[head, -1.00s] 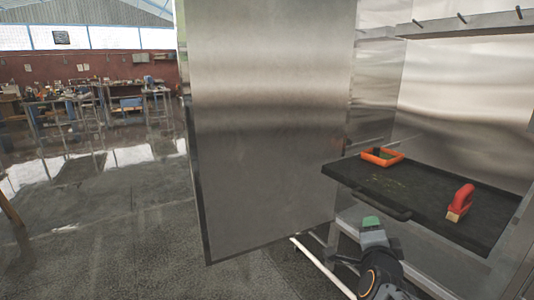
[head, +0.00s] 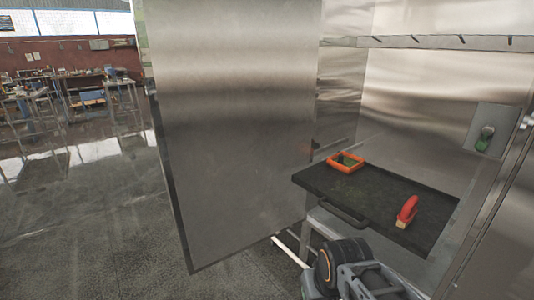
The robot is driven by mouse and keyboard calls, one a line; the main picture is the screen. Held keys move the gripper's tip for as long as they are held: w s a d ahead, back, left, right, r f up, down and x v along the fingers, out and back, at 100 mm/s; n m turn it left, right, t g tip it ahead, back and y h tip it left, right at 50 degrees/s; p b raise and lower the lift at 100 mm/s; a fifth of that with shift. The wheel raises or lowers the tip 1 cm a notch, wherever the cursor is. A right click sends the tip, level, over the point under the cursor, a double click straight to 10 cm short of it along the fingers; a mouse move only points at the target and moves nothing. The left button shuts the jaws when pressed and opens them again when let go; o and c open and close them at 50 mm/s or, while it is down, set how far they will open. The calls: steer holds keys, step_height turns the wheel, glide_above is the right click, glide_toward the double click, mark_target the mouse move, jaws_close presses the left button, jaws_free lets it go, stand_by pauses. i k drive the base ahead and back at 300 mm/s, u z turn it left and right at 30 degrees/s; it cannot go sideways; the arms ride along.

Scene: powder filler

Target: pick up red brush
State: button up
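The red brush (head: 408,210) has a red handle and a pale bristle end. It rests on the right part of a black tray (head: 352,192) inside a metal cabinet. Part of my arm shows at the bottom of the head view, below and left of the brush and in front of the tray. My gripper's fingers do not show, so their state is hidden. Nothing touches the brush.
An orange open box (head: 346,161) sits at the tray's back left corner. The tray has a front handle (head: 344,213). A large open metal door (head: 235,130) stands left of the tray. Hooks (head: 443,42) line a rail above.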

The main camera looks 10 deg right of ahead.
mark_target(406, 215)
steer(key=z, duration=1.25)
